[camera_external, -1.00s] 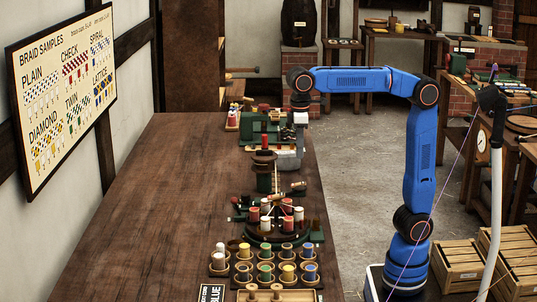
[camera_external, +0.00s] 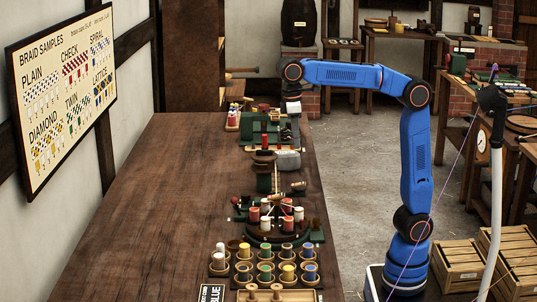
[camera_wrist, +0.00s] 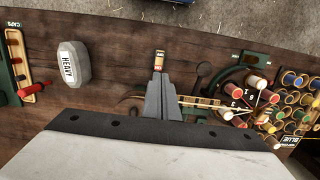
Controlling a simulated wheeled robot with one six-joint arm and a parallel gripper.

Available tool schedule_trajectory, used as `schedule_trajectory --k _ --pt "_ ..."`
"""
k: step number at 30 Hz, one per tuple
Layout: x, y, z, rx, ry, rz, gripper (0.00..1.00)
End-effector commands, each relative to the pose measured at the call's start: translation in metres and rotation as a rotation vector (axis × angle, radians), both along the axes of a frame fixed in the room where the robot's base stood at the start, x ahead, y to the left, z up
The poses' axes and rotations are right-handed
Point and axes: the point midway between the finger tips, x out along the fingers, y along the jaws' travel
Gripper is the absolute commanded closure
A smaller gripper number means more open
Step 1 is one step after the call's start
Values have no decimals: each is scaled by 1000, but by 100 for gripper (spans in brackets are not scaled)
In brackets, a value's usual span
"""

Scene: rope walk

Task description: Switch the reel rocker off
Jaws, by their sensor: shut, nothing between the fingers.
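My gripper (camera_wrist: 158,76) is shut and empty, its fingers pointing down toward the bench in the wrist view. Just beyond the fingertips is a small block with a pale, orange-brown top (camera_wrist: 160,56). It may be the reel rocker, but it is too small to tell which way it is tipped. The fingertips nearly overlap its lower edge in the picture; whether they touch it cannot be told. In the external view my gripper (camera_external: 294,138) hangs over the bench's right edge, above the grey weight, and no rocker can be made out there.
A grey weight marked HEAVY (camera_wrist: 72,64) stands to the left in the wrist view. Further left is a green-and-wood rack with red pieces (camera_wrist: 28,92). Right are a round braiding stand (camera_wrist: 244,98) and several bobbins (camera_wrist: 297,100). The bench's left half (camera_external: 140,210) is clear.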

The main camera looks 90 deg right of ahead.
Motion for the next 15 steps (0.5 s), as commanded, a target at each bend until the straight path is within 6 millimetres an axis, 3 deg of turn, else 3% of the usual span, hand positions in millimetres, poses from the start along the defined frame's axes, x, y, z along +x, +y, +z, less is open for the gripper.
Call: schedule_trajectory --k 6,15 --pt "15 0 -1 0 95 0 100" --pt "18 0 0 1 126 2 100"
